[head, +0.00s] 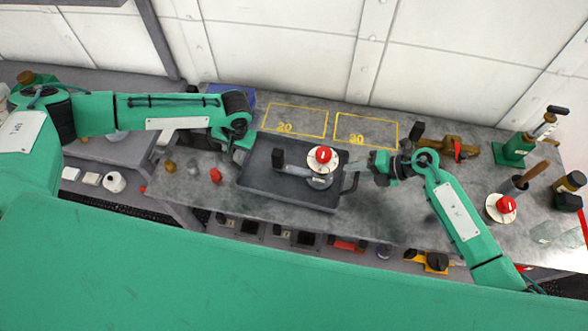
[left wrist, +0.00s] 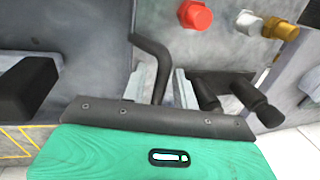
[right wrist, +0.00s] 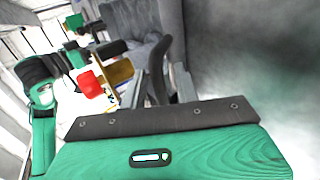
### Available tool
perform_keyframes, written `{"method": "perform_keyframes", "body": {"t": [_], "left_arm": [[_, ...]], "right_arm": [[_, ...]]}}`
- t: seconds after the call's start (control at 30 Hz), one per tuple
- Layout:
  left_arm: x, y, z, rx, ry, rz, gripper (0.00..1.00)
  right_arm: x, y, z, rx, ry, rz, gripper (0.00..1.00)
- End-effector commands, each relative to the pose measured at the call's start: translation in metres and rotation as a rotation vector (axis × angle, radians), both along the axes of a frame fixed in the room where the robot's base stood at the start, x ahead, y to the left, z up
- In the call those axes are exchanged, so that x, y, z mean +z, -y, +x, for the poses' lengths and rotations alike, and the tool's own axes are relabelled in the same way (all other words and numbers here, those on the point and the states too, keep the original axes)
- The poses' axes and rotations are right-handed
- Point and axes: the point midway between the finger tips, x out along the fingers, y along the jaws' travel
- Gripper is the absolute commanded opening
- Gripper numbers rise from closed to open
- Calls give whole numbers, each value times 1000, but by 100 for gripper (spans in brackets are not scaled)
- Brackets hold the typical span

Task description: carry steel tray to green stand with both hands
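The dark grey steel tray (head: 258,190) lies on the workbench in the middle of the head view, with a bent handle at each end. In it are a black-ended grey part (head: 279,158) and a pale round piece with a red knob (head: 323,155). My left gripper (head: 236,152) is at the tray's left end; in the left wrist view its fingers stand apart on either side of the dark handle (left wrist: 152,55). My right gripper (head: 354,168) is at the right end, its fingers also apart around a handle (right wrist: 157,62). A green stand-like fixture (head: 512,150) stands at the far right.
Yellow outlines marked 20 (head: 285,127) and 30 (head: 356,139) are clear behind the tray. A brass-coloured part (head: 455,148), another red-knobbed piece (head: 503,205) and a wooden-handled tool (head: 530,175) stand on the right. Small red and brass pieces (head: 215,175) lie left.

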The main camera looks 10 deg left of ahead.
Motion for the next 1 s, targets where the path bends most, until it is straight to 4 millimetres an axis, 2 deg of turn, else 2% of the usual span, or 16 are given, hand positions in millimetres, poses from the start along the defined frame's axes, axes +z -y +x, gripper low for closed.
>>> {"method": "perform_keyframes", "body": {"t": [0.03,0.13,0.17,0.67,1.0], "left_arm": [[0,0,0,0,0,0,18],[0,0,0,0,0,0,0],[0,0,0,0,0,0,0],[5,0,1,1,1,0,0],[26,0,1,1,1,1,0]], "right_arm": [[0,0,0,0,0,0,20],[0,0,0,0,0,0,1],[0,0,0,0,0,0,0],[4,0,0,-1,1,1,0],[26,1,1,-1,1,1,0]]}}
